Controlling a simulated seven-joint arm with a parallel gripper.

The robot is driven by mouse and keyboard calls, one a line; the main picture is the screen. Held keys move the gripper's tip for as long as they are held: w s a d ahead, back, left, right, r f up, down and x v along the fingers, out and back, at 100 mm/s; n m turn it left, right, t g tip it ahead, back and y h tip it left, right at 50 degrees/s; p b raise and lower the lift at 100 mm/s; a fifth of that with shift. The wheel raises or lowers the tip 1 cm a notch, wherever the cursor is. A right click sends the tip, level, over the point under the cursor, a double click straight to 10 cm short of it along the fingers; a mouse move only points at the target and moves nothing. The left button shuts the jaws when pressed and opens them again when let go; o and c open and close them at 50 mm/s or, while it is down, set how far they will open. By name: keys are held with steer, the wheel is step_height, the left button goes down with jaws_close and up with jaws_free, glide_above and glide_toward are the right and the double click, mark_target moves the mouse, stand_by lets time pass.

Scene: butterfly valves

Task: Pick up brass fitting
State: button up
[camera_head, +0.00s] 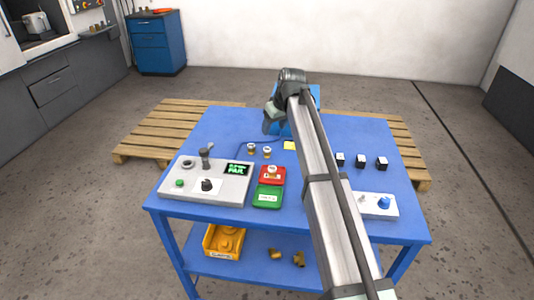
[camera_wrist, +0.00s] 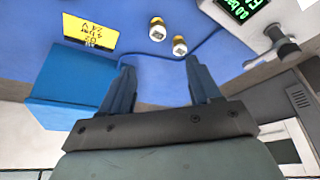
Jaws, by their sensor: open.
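Two small fittings with brass-coloured bodies and pale tops stand on the blue table, the left fitting (camera_head: 252,149) and the right fitting (camera_head: 267,153). They also show in the wrist view as one fitting (camera_wrist: 157,30) and another fitting (camera_wrist: 180,46), beyond my fingertips. A similar piece (camera_head: 272,171) sits on the red tray. Brass-coloured pieces (camera_head: 275,254) lie on the lower shelf. My gripper (camera_wrist: 160,66) is open, with nothing between its fingers. In the head view my gripper (camera_head: 271,118) is over the table's far side, partly hidden by my arm.
A grey control panel (camera_head: 230,188) stands at the table's left, with red (camera_head: 263,180) and green (camera_head: 267,196) trays beside it. A blue box (camera_wrist: 70,85) and a yellow label (camera_wrist: 90,33) are near my gripper.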

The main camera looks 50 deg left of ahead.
glide_above(267, 149)
steer(key=d, duration=0.2)
step_height(267, 149, down, 7)
steer(key=shift+d+x, duration=0.15)
steer(key=shift+x, duration=1.25)
steer(key=shift+d+x, duration=0.15)
steer(key=shift+x, duration=1.3)
steer(key=shift+f, duration=0.1)
jaws_close()
